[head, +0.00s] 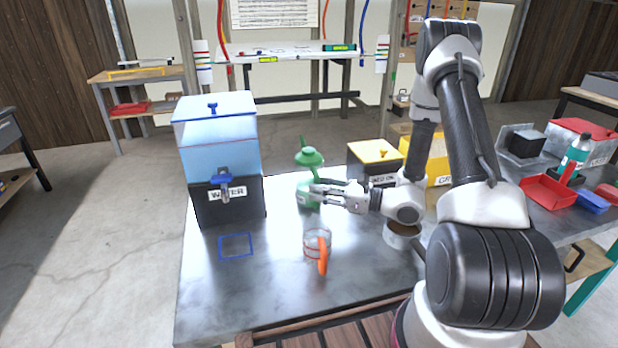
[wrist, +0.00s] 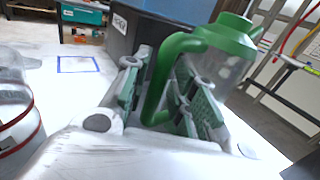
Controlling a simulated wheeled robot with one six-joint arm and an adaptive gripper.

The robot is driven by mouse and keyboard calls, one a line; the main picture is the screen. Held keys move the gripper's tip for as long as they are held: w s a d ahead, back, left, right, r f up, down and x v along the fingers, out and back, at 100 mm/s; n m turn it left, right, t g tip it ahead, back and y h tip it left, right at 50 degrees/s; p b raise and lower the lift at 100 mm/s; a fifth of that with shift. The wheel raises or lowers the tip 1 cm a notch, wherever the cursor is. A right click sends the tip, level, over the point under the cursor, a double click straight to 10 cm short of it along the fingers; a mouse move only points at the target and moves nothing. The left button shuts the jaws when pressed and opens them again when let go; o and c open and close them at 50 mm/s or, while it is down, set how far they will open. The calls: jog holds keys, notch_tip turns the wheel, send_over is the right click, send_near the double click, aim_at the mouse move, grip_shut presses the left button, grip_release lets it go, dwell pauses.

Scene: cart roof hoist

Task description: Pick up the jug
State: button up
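A jug with a clear body, green lid, spout and green handle (head: 308,160) stands upright on the metal table. In the wrist view its lid and handle (wrist: 232,38) are close up. My gripper (head: 322,193) reaches it from the right. In the wrist view my gripper's fingers (wrist: 168,82) are apart, one on each side of the green handle; a gap shows between the left finger and the handle. A second clear jug with an orange handle (head: 322,256) stands nearer the front, and its side with a red band shows in the wrist view (wrist: 14,118).
A blue water dispenser (head: 218,145) stands at the left, with a blue square outline (head: 236,246) on the table before it. Yellow-topped boxes (head: 375,152) stand behind my gripper. A round container (head: 402,236) is near my wrist. The front left tabletop is clear.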

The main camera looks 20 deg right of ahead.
jog(key=shift+w+a, duration=0.3)
jog(key=shift+a, duration=0.25)
grip_shut()
